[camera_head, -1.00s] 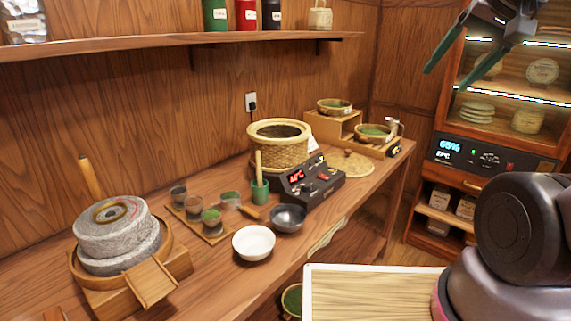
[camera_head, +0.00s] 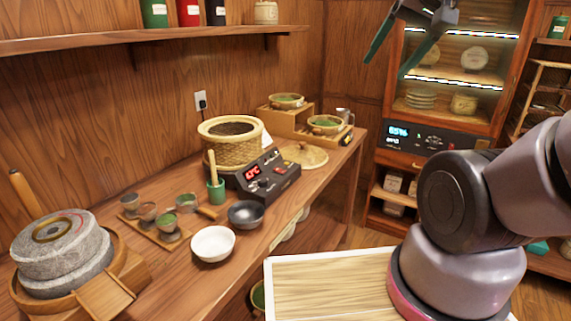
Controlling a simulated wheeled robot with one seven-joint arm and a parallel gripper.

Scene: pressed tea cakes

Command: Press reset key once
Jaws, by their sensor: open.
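A black control box (camera_head: 268,178) with a red lit display, small knobs and keys stands on the counter in front of the woven steamer basket (camera_head: 231,143). A second dark panel (camera_head: 425,139) with a blue "65%" display and small buttons is set in the cabinet at the right. I cannot tell which key is the reset key; the labels are too small. My gripper (camera_head: 386,68) is at the top, with its two fingers apart, empty and pointing down-left. In the picture it overlaps the cabinet's left edge and glass front, touching neither panel visibly.
A white bowl (camera_head: 213,243), a dark bowl (camera_head: 246,214), small cups and a stone mill (camera_head: 62,256) stand on the wooden counter. Two bowls sit on a raised wooden stand (camera_head: 293,116) at the far end. A shelf (camera_head: 150,35) runs above.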

